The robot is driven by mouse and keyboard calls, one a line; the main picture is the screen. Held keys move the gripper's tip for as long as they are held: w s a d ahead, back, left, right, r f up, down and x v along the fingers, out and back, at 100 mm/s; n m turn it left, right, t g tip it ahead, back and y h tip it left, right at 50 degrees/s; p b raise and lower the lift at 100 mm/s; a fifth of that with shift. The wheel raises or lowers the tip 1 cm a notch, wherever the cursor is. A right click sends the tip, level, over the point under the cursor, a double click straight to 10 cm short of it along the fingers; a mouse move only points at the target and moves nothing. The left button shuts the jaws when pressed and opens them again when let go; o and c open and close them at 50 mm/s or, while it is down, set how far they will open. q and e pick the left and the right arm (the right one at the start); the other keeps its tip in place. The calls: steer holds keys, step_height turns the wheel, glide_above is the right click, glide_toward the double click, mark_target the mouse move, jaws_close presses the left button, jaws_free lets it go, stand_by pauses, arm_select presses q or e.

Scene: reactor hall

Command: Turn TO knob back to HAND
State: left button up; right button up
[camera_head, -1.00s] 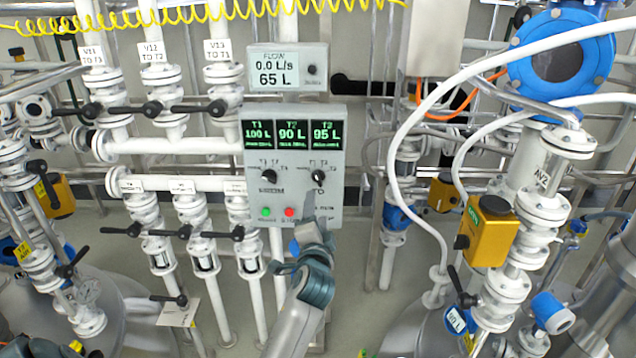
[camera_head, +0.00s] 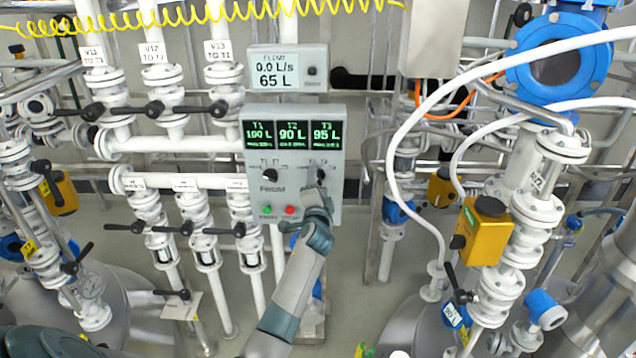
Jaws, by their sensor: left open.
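The grey control panel (camera_head: 258,190) hangs in the middle of the view, with three green-on-black readouts: T1 100 L, T2 90 L, T3 95 L. The black TO knob (camera_head: 322,174) is at the panel's right, under the T3 readout. My left gripper (camera_head: 321,192) is open and reaches up from below, right at the knob. It hides the TO label and the knob's lower part. I cannot tell whether the fingers touch the knob, or which mark it points to. My right gripper is not in view.
The FROM knob (camera_head: 269,175) is left of the TO knob. A green button (camera_head: 266,210) and a red button (camera_head: 290,210) sit below. The flow display (camera_head: 276,70) above reads 0.0 L/s and 65 L. White valve pipes (camera_head: 171,100) crowd the left; a white hose (camera_head: 402,150) hangs right.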

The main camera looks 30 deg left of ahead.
arm_select(q)
steer(key=c, duration=1.1)
steer(key=shift+o, duration=0.3)
steer(key=shift+f, duration=0.1)
steer(key=n+b, duration=0.5)
steer(key=n, duration=0.3)
